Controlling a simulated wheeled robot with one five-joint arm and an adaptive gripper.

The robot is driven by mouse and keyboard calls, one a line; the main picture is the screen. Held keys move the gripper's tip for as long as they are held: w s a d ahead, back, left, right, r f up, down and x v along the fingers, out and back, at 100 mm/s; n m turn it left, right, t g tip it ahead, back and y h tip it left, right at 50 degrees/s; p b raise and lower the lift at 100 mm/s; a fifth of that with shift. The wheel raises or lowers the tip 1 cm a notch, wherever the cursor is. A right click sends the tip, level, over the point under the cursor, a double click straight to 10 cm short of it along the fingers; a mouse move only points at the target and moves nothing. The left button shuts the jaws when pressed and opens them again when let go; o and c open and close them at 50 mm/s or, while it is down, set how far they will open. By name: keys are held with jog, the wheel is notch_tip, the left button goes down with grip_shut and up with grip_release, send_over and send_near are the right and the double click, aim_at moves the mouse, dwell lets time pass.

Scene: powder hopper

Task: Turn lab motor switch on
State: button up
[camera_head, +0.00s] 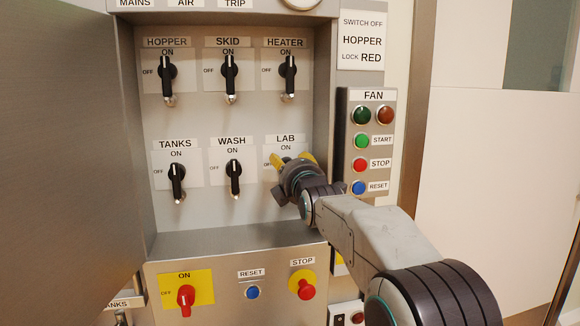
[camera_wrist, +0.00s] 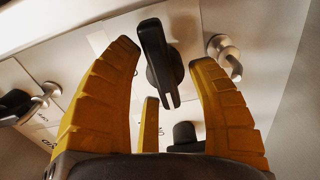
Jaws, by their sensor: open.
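The lab motor switch, under the LAB label (camera_head: 286,139) at the right end of the lower row, is mostly hidden behind my gripper (camera_head: 291,162) in the head view. In the wrist view its black rotary handle (camera_wrist: 158,60) shows between my yellow fingers. My gripper is open, with one finger on each side of the handle. Small gaps show between handle and fingers, so it is not gripped.
The wash switch (camera_head: 235,178) is close on the left and the heater switch (camera_head: 288,77) is above. A metal shackle (camera_wrist: 225,55) is beside the right finger in the wrist view. The FAN button panel (camera_head: 371,145) is to the right. The open door (camera_head: 60,150) fills the left.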

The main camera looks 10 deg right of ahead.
jog(key=shift+s+r, duration=0.1)
jog(key=shift+r, duration=0.1)
jog(key=c, duration=1)
jog(key=shift+o, duration=0.2)
jog(key=shift+m+b, duration=0.3)
jog(key=shift+b, duration=0.25)
jog(key=m+b, duration=0.2)
jog(key=shift+f+b, duration=0.15)
jog(key=shift+b, duration=0.2)
jog(key=m+b, duration=0.1)
jog(key=m, duration=0.1)
jog(key=shift+d+m+b, duration=0.1)
jog(key=shift+m+b, duration=0.2)
jog(key=shift+m, duration=0.1)
jog(key=m, duration=0.3)
jog(key=shift+r+m+b, duration=0.2)
jog(key=shift+m+b, duration=0.1)
jog(key=shift+b, duration=0.1)
jog(key=shift+d+m, duration=0.15)
jog(key=shift+m, duration=2.05)
jog(key=shift+f, duration=0.1)
